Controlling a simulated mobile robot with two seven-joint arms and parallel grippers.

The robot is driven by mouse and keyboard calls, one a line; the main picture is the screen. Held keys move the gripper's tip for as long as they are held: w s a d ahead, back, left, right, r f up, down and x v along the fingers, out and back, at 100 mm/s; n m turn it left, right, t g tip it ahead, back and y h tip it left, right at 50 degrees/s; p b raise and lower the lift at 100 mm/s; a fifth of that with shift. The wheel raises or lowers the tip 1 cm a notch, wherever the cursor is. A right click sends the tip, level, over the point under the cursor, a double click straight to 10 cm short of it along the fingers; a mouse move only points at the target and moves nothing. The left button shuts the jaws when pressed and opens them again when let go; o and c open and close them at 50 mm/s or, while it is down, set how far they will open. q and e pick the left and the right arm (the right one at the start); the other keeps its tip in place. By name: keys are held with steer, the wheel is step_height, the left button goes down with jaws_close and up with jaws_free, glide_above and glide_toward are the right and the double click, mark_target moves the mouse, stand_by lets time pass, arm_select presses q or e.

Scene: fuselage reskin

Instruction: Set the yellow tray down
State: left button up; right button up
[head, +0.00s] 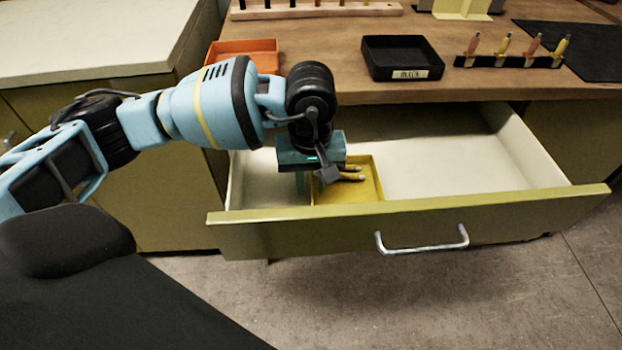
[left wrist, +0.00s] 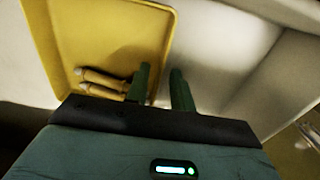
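The yellow tray (head: 364,190) sits in the open drawer, in its left part near the front panel. It appears level; whether its base touches the drawer floor is hidden. It also fills the upper left of the left wrist view (left wrist: 60,45), with several tan, pale-tipped pieces (left wrist: 100,80) inside. My left gripper (head: 308,186) points down at the tray's left wall. In the left wrist view its green fingers (left wrist: 162,82) straddle that wall, one inside and one outside, slightly apart with a narrow gap. My right gripper is out of view.
The pale drawer (head: 440,160) has free floor right of the tray; its front panel (head: 500,215) stands close. On the bench above are an orange tray (head: 243,52), a black bin (head: 402,58) and a rack of several tools (head: 508,60).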

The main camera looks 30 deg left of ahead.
arm_select(q)
step_height(320, 180, up, 12)
steer(key=p, duration=0.1)
stand_by(0.4)
steer(key=shift+r, duration=0.1)
stand_by(0.4)
stand_by(0.7)
